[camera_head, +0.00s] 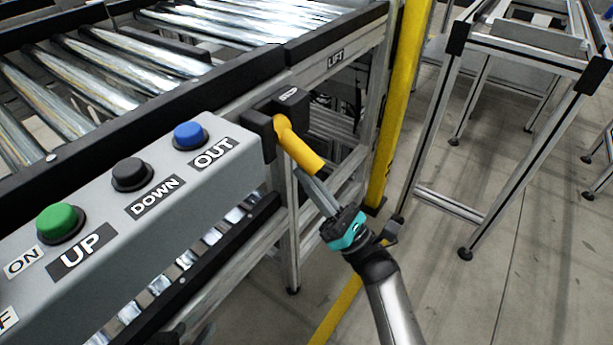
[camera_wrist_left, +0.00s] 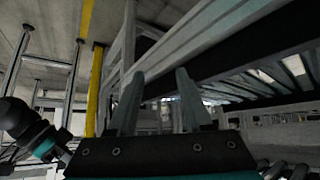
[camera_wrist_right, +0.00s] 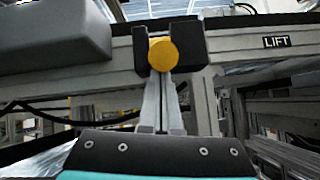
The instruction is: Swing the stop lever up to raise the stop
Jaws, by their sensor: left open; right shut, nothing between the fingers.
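The stop lever has a yellow handle (camera_head: 300,150) on a black bracket (camera_head: 292,103) on the conveyor's side rail. In the head view the handle slants down and to the right. My right gripper (camera_head: 304,174) is shut and empty, its fingertips at the underside of the handle's free end. In the right wrist view, the handle's round yellow end (camera_wrist_right: 163,54) sits just above the closed fingertips (camera_wrist_right: 165,77); I cannot tell if they touch. My left gripper (camera_wrist_left: 158,75) shows open and empty in the left wrist view, away from the lever. The stop itself is not identifiable.
A grey button box (camera_head: 130,215) with green, black and blue buttons stands left of the lever. Conveyor rollers (camera_head: 130,50) lie behind. A yellow post (camera_head: 402,95) rises to the right, with an aluminium frame (camera_head: 525,50) beyond. Floor between is open.

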